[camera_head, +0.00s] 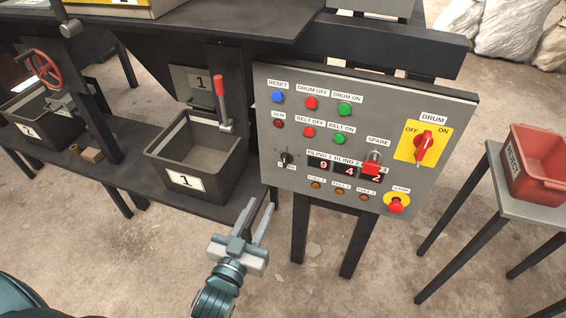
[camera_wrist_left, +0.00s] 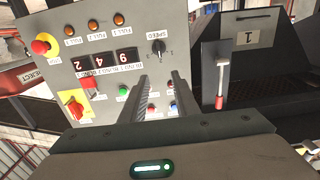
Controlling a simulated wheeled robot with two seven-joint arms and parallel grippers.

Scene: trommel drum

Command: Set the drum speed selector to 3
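The speed selector (camera_head: 286,158) is a small black knob at the left side of the grey control panel (camera_head: 330,212). In the left wrist view, which shows the panel upside down, the selector (camera_wrist_left: 158,47) sits by its SPEED label. My left gripper (camera_head: 260,206) is open and empty, in front of and below the panel's lower left corner in the head view. In the left wrist view its two fingers (camera_wrist_left: 156,80) are apart, pointing toward the panel, with the selector beyond their tips. My right gripper is not in view.
The panel also has several buttons, a red DRUM switch (camera_head: 424,143), a red STOP button (camera_head: 396,205), a red SPARE switch (camera_head: 372,163) and displays reading 9, 4 and 2. A red-handled lever (camera_head: 220,92) and a dark bin (camera_head: 228,165) stand to the left.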

